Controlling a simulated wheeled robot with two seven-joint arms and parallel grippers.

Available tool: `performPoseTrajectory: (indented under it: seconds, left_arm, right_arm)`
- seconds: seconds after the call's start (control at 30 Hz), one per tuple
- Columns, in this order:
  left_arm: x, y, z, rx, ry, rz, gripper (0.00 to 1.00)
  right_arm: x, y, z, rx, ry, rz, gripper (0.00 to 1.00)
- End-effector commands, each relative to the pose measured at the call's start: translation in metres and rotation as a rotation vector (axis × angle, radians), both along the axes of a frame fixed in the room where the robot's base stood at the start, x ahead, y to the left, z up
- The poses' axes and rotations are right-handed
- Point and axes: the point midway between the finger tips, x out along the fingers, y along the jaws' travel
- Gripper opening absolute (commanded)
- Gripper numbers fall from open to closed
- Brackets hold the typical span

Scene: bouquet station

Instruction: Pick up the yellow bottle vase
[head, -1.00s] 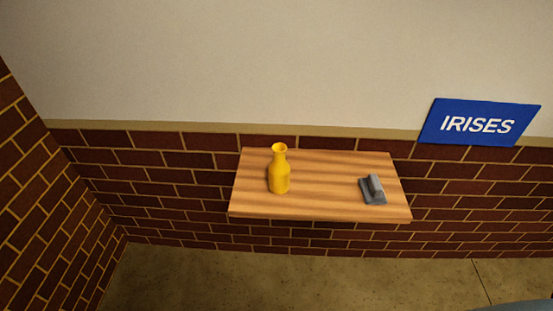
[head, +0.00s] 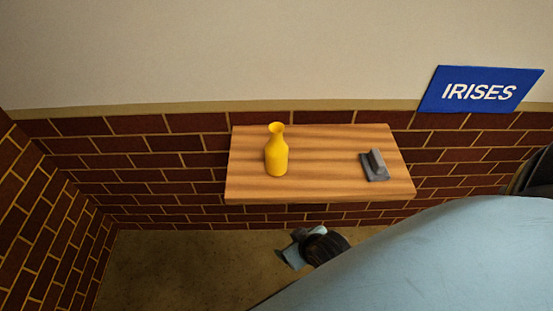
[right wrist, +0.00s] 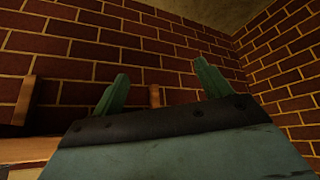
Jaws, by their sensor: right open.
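The yellow bottle vase (head: 276,152) stands upright on the left part of a wooden wall shelf (head: 330,188), with its narrow neck up. My right gripper (head: 291,257) shows below the shelf's front edge, lower than the vase and apart from it. In the right wrist view my right gripper (right wrist: 162,80) has its two greenish fingers spread, with nothing between them but a view of brick wall. The vase does not show in that view. My left gripper is not in view.
A grey block-like object (head: 374,168) sits on the shelf's right part. A blue IRISES sign (head: 480,91) is on the wall at upper right. A brick wall (head: 45,205) closes the left side. My large pale blue arm fills the lower right.

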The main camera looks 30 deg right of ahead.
Motion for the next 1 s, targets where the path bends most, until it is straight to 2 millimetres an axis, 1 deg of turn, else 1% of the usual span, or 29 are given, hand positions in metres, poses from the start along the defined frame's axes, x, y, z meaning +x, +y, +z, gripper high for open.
performPoseTrajectory:
  seconds: [0.03,0.17,0.23,0.3,0.4,0.53,0.67,0.77,1.0]
  left_arm:
    - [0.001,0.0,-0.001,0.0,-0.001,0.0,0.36]
    - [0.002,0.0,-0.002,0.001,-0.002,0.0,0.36]
    - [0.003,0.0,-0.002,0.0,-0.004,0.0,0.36]
    - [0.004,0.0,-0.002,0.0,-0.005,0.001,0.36]
    - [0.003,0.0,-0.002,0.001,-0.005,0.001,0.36]
    - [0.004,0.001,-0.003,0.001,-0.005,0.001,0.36]
    - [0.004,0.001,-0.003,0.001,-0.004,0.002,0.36]
    - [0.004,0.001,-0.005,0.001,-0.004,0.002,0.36]
    - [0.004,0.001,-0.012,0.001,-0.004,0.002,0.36]
  right_arm:
    - [0.006,-0.002,0.022,0.0,-0.03,-0.012,0.77]
    - [0.017,-0.009,0.072,0.001,-0.112,-0.044,0.77]
    - [0.031,-0.019,0.105,0.002,-0.23,-0.087,0.77]
    - [0.044,-0.027,0.122,0.003,-0.333,-0.12,0.77]
    - [0.057,-0.035,0.14,0.004,-0.453,-0.152,0.77]
    - [0.068,-0.043,0.158,0.002,-0.576,-0.178,0.77]
    - [0.075,-0.048,0.168,0.001,-0.645,-0.188,0.77]
    - [0.087,-0.05,0.166,0.0,-0.66,-0.189,0.77]
    - [0.129,-0.057,0.15,0.001,-0.657,-0.189,0.77]
